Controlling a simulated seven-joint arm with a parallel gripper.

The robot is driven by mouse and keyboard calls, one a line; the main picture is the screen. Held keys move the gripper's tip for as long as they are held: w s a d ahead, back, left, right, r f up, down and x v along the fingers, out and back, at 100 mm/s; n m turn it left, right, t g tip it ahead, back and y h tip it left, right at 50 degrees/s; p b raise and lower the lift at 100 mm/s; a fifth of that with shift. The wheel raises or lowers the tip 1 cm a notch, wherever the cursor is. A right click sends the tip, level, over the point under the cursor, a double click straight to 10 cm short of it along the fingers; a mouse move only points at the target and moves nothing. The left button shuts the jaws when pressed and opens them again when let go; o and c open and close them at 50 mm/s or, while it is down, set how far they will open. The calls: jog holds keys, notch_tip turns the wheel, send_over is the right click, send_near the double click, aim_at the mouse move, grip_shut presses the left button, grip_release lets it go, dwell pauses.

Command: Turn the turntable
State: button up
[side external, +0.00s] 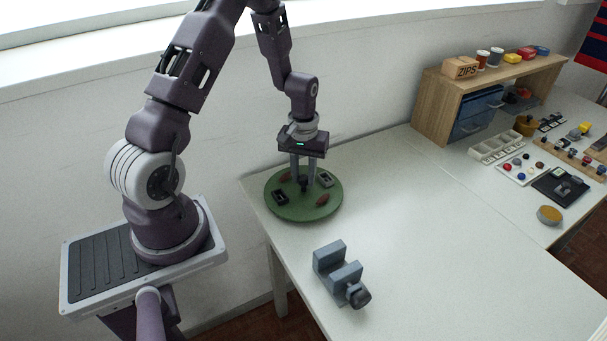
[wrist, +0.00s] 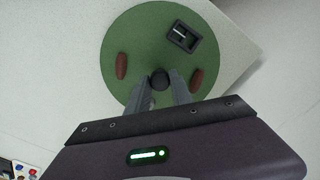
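The turntable is a round green disc (side external: 325,204) on the white table's far left corner.
A blue-grey vise-like block (side external: 338,270) stands at the table's front edge. At the right are a wooden shelf (side external: 431,105) with a ZIPS box (side external: 461,68), trays of small parts (side external: 496,147) and a round yellow-topped tin (side external: 549,214). The table's middle is clear.

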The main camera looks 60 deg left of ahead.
grip_shut()
dwell(1.0)
jog(key=shift+n, duration=9)
